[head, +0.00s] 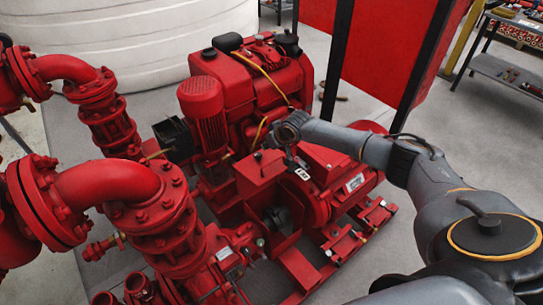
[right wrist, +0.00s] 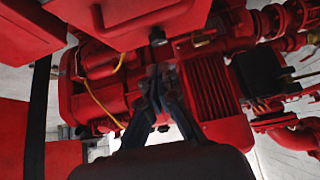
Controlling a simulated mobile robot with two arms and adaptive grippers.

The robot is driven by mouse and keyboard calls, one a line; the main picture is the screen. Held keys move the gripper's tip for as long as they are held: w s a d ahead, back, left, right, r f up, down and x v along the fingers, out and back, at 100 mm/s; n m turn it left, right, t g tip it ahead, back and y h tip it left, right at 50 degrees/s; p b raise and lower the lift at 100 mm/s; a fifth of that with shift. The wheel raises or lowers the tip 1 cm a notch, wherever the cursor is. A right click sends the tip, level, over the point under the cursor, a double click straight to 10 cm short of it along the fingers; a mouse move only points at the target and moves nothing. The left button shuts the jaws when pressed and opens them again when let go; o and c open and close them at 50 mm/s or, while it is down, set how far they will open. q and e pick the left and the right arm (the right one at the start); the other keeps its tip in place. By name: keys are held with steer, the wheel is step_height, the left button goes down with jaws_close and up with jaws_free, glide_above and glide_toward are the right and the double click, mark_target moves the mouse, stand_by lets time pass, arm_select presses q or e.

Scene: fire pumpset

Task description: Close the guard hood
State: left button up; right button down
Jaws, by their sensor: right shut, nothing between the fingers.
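The guard hood (head: 260,172) is a red box-shaped cover with a small dark knob, raised and tilted in the middle of the pumpset. A dark opening with a shaft part (head: 275,215) shows below it. My right gripper (head: 291,160) is just right of the hood, shut and empty; I cannot tell if it touches it. In the right wrist view the shut fingers (right wrist: 159,78) point toward a red box edge with a small dark knob, likely the hood (right wrist: 115,28). My left gripper is not in view.
A red engine block (head: 265,75) and a ribbed red motor (head: 203,105) stand behind the hood. Thick red pipes (head: 110,185) fill the left. A red panel (head: 385,45) stands behind right. A cart (head: 505,72) stands far right. Grey floor is clear at right.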

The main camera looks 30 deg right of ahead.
mark_target(270, 167)
steer(key=x, duration=0.2)
steer(key=shift+w+f+b, duration=0.2)
steer(key=shift+f+b, duration=0.1)
steer(key=s+p, duration=0.2)
steer(key=shift+s+d+f, duration=0.2)
steer(key=shift+s+f, duration=0.15)
steer(key=shift+f, duration=0.05)
steer(key=shift+s+f+p, duration=0.15)
steer(key=shift+s+p, duration=0.2)
steer(key=shift+s, duration=0.15)
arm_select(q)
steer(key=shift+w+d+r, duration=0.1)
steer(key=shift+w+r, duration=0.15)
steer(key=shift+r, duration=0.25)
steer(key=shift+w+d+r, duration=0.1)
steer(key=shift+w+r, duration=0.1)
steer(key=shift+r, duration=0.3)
arm_select(e)
steer(key=shift+f, duration=0.15)
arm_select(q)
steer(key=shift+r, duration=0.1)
